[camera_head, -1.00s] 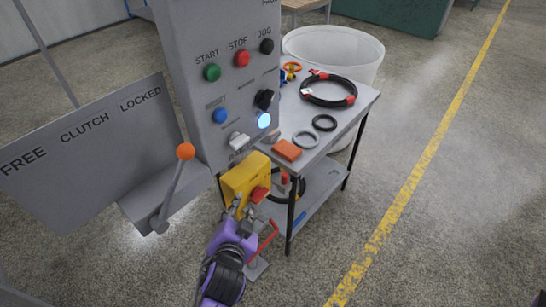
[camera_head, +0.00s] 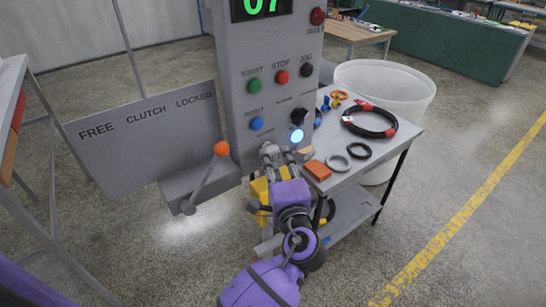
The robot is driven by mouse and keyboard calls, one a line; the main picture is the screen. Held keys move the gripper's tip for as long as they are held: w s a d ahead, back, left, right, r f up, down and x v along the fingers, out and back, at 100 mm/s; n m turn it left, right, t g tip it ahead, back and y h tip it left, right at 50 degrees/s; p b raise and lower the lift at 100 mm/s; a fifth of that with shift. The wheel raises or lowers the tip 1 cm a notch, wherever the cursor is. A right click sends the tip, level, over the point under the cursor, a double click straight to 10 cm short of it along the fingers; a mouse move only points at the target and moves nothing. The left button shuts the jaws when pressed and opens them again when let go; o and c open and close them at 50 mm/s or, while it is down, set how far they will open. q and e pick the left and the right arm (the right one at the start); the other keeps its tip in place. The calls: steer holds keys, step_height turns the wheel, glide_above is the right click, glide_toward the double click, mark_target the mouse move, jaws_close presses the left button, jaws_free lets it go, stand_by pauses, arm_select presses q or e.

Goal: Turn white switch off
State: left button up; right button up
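A grey control panel (camera_head: 240,95) stands in the middle of the head view. The pale switch (camera_head: 267,149) is low on its front, below the blue button (camera_head: 256,124). The switch's position is also unclear. A lit bluish-white lamp (camera_head: 297,136) is just above and right of the fingers.
A black knob (camera_head: 298,117) is close above the lamp. A lever with an orange ball (camera_head: 221,148) stands left of the gripper. A side table with an orange block (camera_head: 318,170) and a black hose ring (camera_head: 369,121) is on the right.

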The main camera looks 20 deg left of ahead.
mark_target(272, 153)
arm_select(q)
steer(key=shift+w+a+r, duration=0.25)
steer(key=shift+w+a, duration=0.05)
steer(key=shift+w, duration=0.3)
steer(key=shift+f+x, duration=0.2)
steer(key=shift+x, duration=0.65)
steer(key=shift+s, duration=0.1)
jaws_close()
steer(key=shift+f, duration=0.1)
